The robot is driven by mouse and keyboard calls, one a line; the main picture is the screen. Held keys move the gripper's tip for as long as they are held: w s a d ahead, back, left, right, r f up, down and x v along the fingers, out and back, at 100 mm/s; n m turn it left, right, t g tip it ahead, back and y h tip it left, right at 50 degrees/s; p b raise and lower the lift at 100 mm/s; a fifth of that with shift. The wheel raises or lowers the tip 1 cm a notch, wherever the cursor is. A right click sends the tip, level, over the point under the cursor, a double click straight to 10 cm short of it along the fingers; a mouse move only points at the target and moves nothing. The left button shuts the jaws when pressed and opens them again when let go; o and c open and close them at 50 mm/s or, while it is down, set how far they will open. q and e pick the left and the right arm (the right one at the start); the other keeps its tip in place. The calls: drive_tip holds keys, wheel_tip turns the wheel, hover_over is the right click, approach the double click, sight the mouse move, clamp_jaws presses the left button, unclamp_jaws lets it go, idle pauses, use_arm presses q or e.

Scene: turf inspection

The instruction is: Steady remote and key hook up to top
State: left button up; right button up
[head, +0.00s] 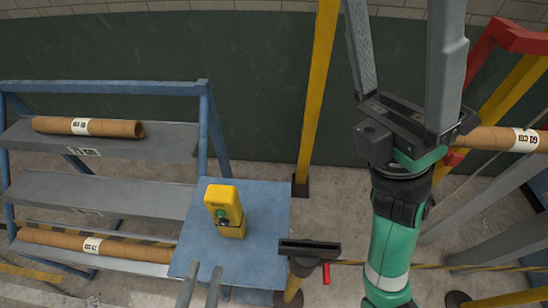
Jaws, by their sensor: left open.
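The yellow remote (224,208) stands upright on the blue platform (268,213), with a green and a dark button on its front. My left gripper (205,267) shows as two thin grey fingers coming up from the bottom edge. They are apart and empty, over the platform's near edge, below the remote and not touching it. My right gripper (403,65), on the green arm, points toward the top edge. Its fingers are spread with nothing seen between them, and their tips are cut off. I cannot make out a key hook for certain.
A blue-framed rack (110,184) on the left holds cardboard tubes. Another tube (490,137) lies behind my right gripper. A yellow post (317,95) rises behind the platform. A black-topped stand (310,248) with a small red piece is at the platform's right corner.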

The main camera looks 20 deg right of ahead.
sight(229, 219)
drive_tip(key=w+a+f+n+g+h, duration=0.2)
drive_tip(key=w+a+f+n+g, duration=0.1)
drive_tip(key=f, duration=0.4)
drive_tip(key=w+a+f+n+g+h, duration=0.2)
drive_tip(key=f+n, duration=0.1)
drive_tip(key=f, duration=0.4)
drive_tip(key=w+a+f+n+g+h, duration=0.2)
drive_tip(key=w+a+f+g, duration=0.1)
drive_tip(key=f, duration=0.4)
wheel_tip(229, 219, down, 20)
drive_tip(key=s+d+n+g+h, duration=0.1)
drive_tip(key=d+n+g+h, duration=0.1)
drive_tip(key=g+h, duration=0.35)
drive_tip(key=shift+t+h, duration=0.35)
drive_tip(key=shift+h, duration=0.1)
drive_tip(key=x, duration=1.2)
drive_tip(key=shift+s+r, duration=0.1)
drive_tip(key=shift+r, duration=0.05)
drive_tip(key=shift+c, duration=0.3)
clamp_jaws()
use_arm(q)
clamp_jaws()
